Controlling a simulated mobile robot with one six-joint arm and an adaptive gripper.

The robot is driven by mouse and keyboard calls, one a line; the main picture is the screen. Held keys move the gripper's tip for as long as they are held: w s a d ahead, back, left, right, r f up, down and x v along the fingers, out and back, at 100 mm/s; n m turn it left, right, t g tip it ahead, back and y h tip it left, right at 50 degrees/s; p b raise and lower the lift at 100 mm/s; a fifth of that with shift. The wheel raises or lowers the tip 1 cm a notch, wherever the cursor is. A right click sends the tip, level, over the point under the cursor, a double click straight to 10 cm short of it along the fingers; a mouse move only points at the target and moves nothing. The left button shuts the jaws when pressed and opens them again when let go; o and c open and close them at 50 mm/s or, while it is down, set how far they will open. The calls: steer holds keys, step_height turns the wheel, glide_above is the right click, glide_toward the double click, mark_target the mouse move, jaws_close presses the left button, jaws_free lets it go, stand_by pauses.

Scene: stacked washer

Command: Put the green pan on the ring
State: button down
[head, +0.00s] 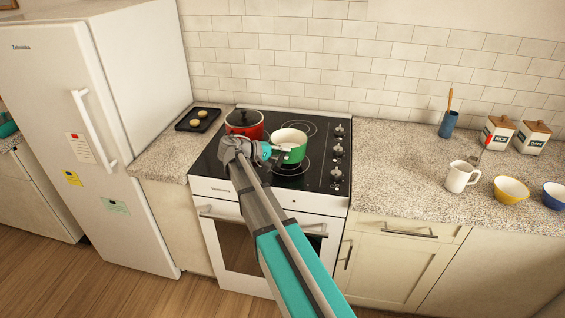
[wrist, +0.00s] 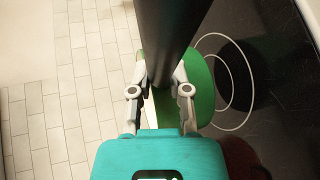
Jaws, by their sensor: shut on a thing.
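The green pan (head: 293,155), with a pale inside, is upright at the front right part of the black cooktop. My gripper (head: 275,152) is at its left side, shut on its dark handle (wrist: 172,35). In the wrist view the pan's green side (wrist: 203,95) shows behind my gripper (wrist: 160,82). A thin pale ring (head: 309,169) on the glass shows partly from under or behind the pan; it also shows in the wrist view (wrist: 250,82), right of the pan. I cannot tell if the pan touches the glass.
A red lidded pot (head: 246,126) stands close on the left of the pan. Another ring (head: 314,128) lies behind it, bare. Knobs (head: 338,150) line the cooktop's right edge. A black tray (head: 198,119) lies on the left counter; a white jug (head: 459,177) stands on the right counter.

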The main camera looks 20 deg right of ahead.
steer(key=shift+w+d+f+b, duration=0.1)
steer(key=shift+w+f+b, duration=0.1)
steer(key=shift+f+b, duration=0.25)
steer(key=shift+w+d+f+b, duration=0.1)
steer(key=shift+w+f+b, duration=0.1)
steer(key=shift+f+b, duration=1.35)
steer(key=shift+f, duration=0.2)
steer(key=c, duration=0.6)
jaws_free()
steer(key=shift+r, duration=0.15)
steer(key=shift+r, duration=0.15)
steer(key=p+v, duration=0.3)
steer(key=v, duration=0.9)
steer(key=shift+p, duration=0.3)
